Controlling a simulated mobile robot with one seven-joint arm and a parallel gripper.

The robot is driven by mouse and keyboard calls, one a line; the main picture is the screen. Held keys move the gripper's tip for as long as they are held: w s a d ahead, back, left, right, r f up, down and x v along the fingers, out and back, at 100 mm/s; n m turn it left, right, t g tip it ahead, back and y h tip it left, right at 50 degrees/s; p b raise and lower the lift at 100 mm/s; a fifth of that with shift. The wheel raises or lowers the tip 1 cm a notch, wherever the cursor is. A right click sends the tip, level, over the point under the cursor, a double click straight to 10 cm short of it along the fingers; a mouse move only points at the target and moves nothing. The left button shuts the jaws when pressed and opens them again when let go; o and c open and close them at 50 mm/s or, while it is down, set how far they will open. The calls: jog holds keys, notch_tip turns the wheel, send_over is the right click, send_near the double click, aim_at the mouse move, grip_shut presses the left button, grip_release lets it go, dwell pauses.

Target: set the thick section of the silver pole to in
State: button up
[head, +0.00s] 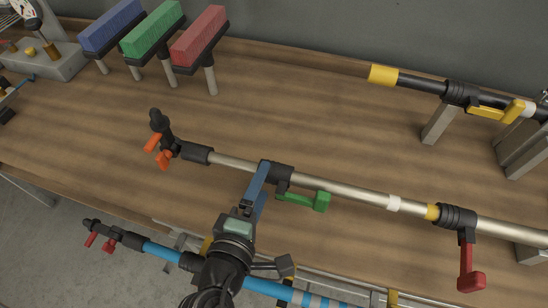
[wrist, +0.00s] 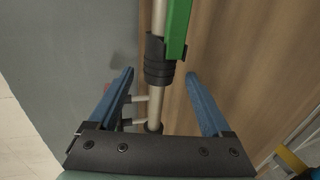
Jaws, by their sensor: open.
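The silver pole (head: 350,193) runs across the table from an orange-levered end fitting (head: 163,143) at left to the right edge. A black clamp (head: 275,171) with a green lever (head: 307,200) sits mid-pole; both show in the wrist view, the clamp (wrist: 159,64) and the lever (wrist: 177,28). Further right are a white band (head: 393,203), a yellow band (head: 432,212) and a black clamp (head: 457,217) with a red lever (head: 470,265). The thick section (head: 512,233) lies beyond. My gripper (head: 264,182) is open, its blue fingers on either side of the pole near the green-levered clamp.
A blue pole (head: 160,252) with red levers lies along the front edge. A black pole (head: 418,83) with yellow parts rests on grey supports (head: 438,124) at back right. Blue, green and red blocks (head: 198,35) stand on stems at back left. The table (head: 290,110) behind the silver pole is clear.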

jog(key=x, duration=0.8)
grip_shut()
dwell(0.4)
